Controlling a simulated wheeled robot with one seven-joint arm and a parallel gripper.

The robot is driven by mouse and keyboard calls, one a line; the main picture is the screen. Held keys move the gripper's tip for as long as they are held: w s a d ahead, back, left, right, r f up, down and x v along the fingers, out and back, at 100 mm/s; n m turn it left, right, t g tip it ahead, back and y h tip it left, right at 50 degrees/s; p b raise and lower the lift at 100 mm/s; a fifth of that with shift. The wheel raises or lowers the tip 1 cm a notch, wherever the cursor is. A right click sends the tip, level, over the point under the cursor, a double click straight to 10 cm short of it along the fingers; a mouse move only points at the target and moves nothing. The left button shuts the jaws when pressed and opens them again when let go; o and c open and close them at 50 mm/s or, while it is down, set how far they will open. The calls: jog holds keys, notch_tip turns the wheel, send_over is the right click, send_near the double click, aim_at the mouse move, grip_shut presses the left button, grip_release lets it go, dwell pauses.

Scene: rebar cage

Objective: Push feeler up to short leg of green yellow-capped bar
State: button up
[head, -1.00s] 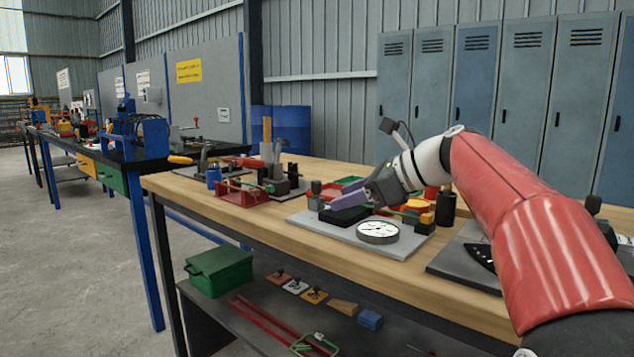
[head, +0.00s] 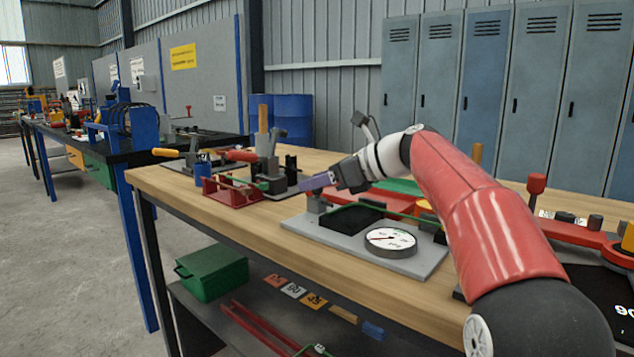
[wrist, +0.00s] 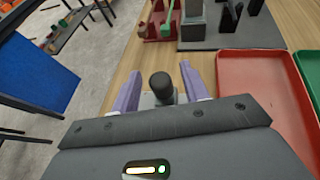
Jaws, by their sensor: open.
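A gauge plate (head: 305,224) on the workbench carries a round white dial (head: 390,240) and a black block (head: 352,220). The thin green bar (head: 405,214) runs along the block; its short leg and yellow cap are not clear. A small grey post (head: 316,203), seemingly the feeler, stands at the plate's left end. My gripper (head: 308,184) is open, its purple fingers at the post's top. In the wrist view the post's dark round knob (wrist: 161,84) shows between the spread fingers, with no clear contact. The bar is hidden there.
A red fixture (head: 234,192) and a dark-based tool stand are left of the plate. Red (wrist: 260,92) and green trays lie behind it. Another red-armed fixture (head: 570,232) is at the right. Bare wood shows along the bench front.

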jog(key=shift+w+a+f, duration=0.1)
jog(key=shift+a, duration=0.15)
grip_shut()
